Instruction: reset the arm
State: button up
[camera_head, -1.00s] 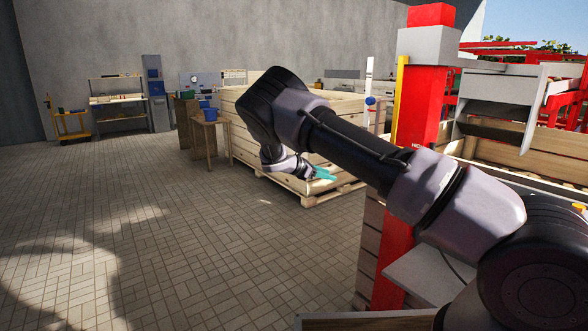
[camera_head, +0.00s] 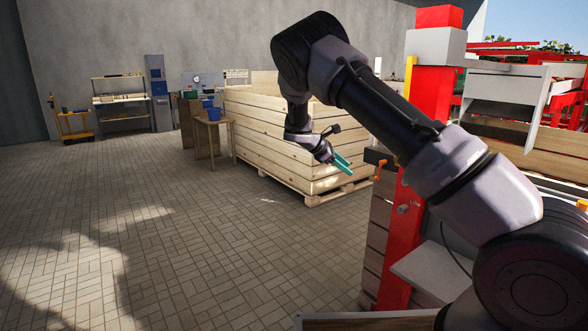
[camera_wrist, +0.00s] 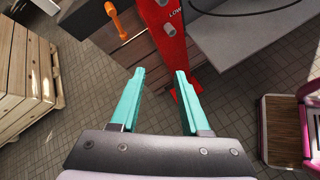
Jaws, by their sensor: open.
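My gripper (camera_head: 343,163) hangs at the end of my bent arm, in front of the large wooden crate in the head view. Its teal fingers point down and to the right. In the wrist view my gripper (camera_wrist: 160,82) shows two teal fingers spread apart with nothing between them. Beyond the fingertips are a red post (camera_wrist: 176,40) and the tiled floor. My arm rises from the lower right of the head view and bends at a high elbow.
The wooden crate (camera_head: 262,138) stands on a pallet behind my gripper. A red machine post (camera_head: 434,105) with an orange handle (camera_head: 380,168) stands close on the right. A small wooden table (camera_head: 214,124) and a yellow cart (camera_head: 74,125) are farther back. The tiled floor at left is clear.

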jog(key=s+d+r+m+g+y, duration=0.1)
jog(key=s+d+r+m+y, duration=0.4)
jog(key=s+r, duration=0.45)
jog(key=s+d+r+m+y, duration=0.4)
jog(key=s+r+m, duration=0.4)
jog(key=s+r, duration=0.15)
jog(key=s+a+r+m+t+y, duration=0.1)
jog(key=s+r+m+t, duration=0.1)
jog(key=s, duration=0.9)
jog(key=s+a+r+m+t+y, duration=0.1)
jog(key=s+r+m, duration=0.3)
jog(key=s, duration=0.7)
jog(key=shift+r+m+t+y, duration=0.4)
jog(key=shift+m+t, duration=0.3)
jog(key=shift+m, duration=0.4)
